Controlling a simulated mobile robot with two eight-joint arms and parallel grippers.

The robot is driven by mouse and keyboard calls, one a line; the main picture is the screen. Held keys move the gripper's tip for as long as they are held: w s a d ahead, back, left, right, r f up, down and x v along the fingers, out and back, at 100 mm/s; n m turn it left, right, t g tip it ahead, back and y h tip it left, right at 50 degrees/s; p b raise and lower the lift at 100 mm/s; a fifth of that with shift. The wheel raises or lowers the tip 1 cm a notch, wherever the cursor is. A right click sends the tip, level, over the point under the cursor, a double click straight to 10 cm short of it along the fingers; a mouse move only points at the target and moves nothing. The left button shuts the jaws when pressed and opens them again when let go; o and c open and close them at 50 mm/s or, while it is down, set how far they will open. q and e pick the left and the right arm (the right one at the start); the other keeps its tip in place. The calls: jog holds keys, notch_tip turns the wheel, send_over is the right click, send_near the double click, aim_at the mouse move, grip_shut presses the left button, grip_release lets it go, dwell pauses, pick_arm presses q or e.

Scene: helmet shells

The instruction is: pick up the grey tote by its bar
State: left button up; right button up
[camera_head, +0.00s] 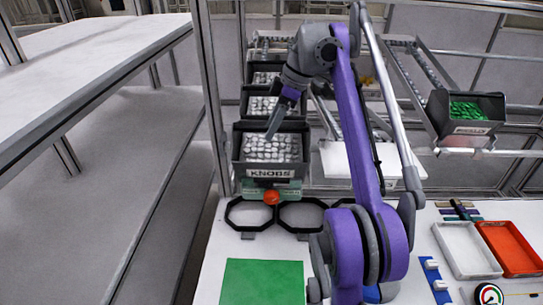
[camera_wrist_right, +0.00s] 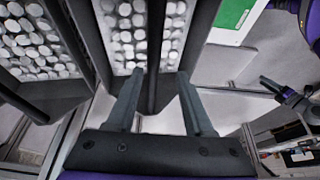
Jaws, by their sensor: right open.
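Several dark grey totes filled with pale knobs stand in a row on the rack in the head view. The front grey tote (camera_head: 239,142) carries a "KNOBS" label. My right gripper (camera_head: 270,134) is above this tote, fingers pointing down. In the right wrist view my right gripper (camera_wrist_right: 160,78) is open. A dark bar-like edge (camera_wrist_right: 156,55) of a tote runs between its fingertips, with knobs on both sides; I cannot tell whether they touch. A purple and dark gripper at the right of the wrist view, seemingly my left gripper (camera_wrist_right: 268,88), is small and unclear.
A tote with green parts (camera_head: 468,108) sits on the right rack. An orange ball (camera_head: 271,198) and dark-rimmed rings (camera_head: 248,228) lie before the front tote. A green mat (camera_head: 262,282), white tray (camera_head: 464,250) and red tray (camera_head: 512,247) are on the bench. Rack posts stand close at left.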

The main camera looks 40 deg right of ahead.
jog(key=x, duration=0.1)
jog(key=b+x, duration=0.1)
jog(key=x, duration=0.2)
jog(key=shift+w+d+f, duration=0.15)
jog(key=shift+w+f, duration=0.2)
jog(key=shift+w, duration=0.05)
jog(key=shift+w, duration=0.1)
jog(key=shift+f, duration=0.3)
grip_shut()
dwell(1.4)
